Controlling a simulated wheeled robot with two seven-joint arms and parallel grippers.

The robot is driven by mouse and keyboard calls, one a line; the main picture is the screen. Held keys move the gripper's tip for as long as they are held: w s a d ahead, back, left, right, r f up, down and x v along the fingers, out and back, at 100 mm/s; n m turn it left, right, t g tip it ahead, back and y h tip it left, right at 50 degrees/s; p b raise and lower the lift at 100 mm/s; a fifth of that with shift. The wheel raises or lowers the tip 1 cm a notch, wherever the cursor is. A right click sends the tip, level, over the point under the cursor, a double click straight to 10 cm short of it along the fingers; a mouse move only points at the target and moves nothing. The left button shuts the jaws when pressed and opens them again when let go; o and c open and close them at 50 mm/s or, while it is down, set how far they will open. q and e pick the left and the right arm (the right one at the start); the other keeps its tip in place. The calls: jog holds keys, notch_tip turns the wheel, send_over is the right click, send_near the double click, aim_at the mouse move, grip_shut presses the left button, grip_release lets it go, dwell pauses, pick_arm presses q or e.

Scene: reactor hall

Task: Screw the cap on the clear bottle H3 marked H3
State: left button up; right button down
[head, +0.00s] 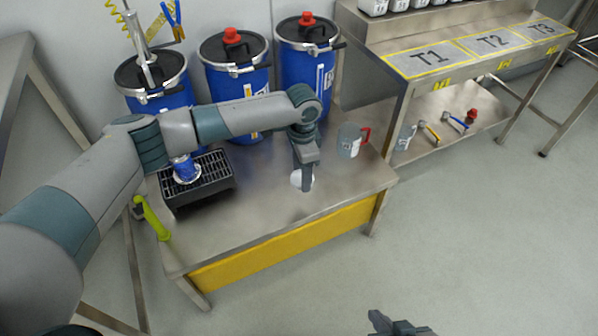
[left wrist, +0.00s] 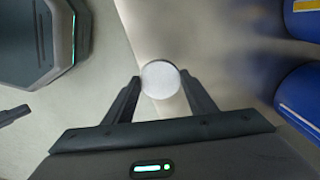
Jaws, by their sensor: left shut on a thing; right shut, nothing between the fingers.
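My left gripper (head: 305,184) points down over the right part of the steel table. It is shut on a round white cap (left wrist: 161,80), which sits between the fingertips in the left wrist view. In the head view the white cap (head: 296,179) shows partly behind the fingers. I cannot make out a clear bottle H3 under it; its marking cannot be read in either view. My right gripper (head: 398,326) is shut and empty at the bottom of the head view, in front of the table and away from it.
Blue drums (head: 236,75) stand behind. A bench (head: 440,60) marked T1, T2, T3 stands right. The front floor is open.

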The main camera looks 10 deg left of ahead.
pick_arm(q)
jog(key=s+a+r+n, duration=0.4)
jog(key=a+r+n, duration=0.2)
jog(key=r, duration=0.4)
jog(key=s+a+r+n, duration=0.5)
jog(key=a+r+n, duration=0.1)
jog(key=r, duration=0.4)
jog(key=shift+a+r+n, duration=0.2)
jog(key=shift+a+n, duration=0.1)
jog(key=shift+n, duration=0.2)
jog(key=shift+w, duration=0.1)
